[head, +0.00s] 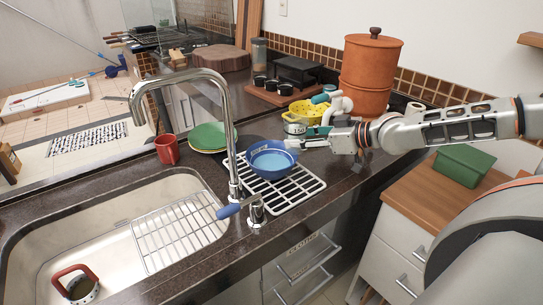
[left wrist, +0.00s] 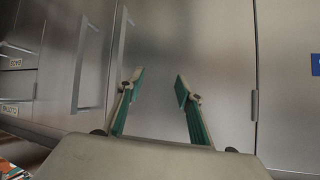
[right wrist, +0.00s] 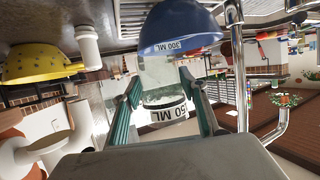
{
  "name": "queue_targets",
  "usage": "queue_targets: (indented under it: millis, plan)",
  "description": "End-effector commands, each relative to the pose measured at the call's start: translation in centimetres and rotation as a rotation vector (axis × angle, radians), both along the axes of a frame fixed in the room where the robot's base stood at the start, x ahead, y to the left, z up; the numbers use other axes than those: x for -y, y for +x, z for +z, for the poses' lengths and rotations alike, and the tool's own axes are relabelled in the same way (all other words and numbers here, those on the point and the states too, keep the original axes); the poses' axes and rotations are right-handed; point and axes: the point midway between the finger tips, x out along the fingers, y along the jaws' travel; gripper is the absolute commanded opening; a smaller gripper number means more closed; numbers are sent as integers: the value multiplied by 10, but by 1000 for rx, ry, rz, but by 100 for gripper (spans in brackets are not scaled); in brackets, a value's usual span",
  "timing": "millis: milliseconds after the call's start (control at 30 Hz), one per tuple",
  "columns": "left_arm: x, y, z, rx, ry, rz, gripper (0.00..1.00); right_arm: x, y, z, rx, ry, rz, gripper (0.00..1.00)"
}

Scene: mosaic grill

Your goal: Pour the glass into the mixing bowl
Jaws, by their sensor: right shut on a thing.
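The blue mixing bowl (head: 270,162) stands on a white rack (head: 303,190) beside the sink; it also shows in the right wrist view (right wrist: 180,30), with a "300 ML" label. My right gripper (head: 312,138) is just right of the bowl's rim. In the right wrist view its fingers are shut on a clear glass (right wrist: 160,72) with a "50 ML" label. The glass is close to the bowl; whether they touch, and its exact tilt, I cannot tell. My left gripper (left wrist: 160,84) is open and empty before metallic cabinet doors, outside the head view.
The tall faucet (head: 229,125) rises just left of the bowl, over the sink (head: 110,235). Green plates (head: 210,136) and a red mug (head: 167,149) stand further left. A yellow colander (head: 308,110) and a terracotta pot (head: 370,70) are behind my right gripper.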

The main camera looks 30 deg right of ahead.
Motion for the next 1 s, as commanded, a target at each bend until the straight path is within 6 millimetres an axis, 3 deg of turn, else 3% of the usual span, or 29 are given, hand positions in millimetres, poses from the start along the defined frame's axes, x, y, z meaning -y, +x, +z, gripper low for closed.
queue_targets:
  millis: [367,800,1000]
  plan:
    - [0,0,0,-2,1,0,36,-1,1,4,8,9,1,12]
    - [0,4,31,10,0,0,36,-1,1,41,9,9,2,12]
    - [0,5,34,14,-1,1,36,-1,0,42,6,10,1,12]
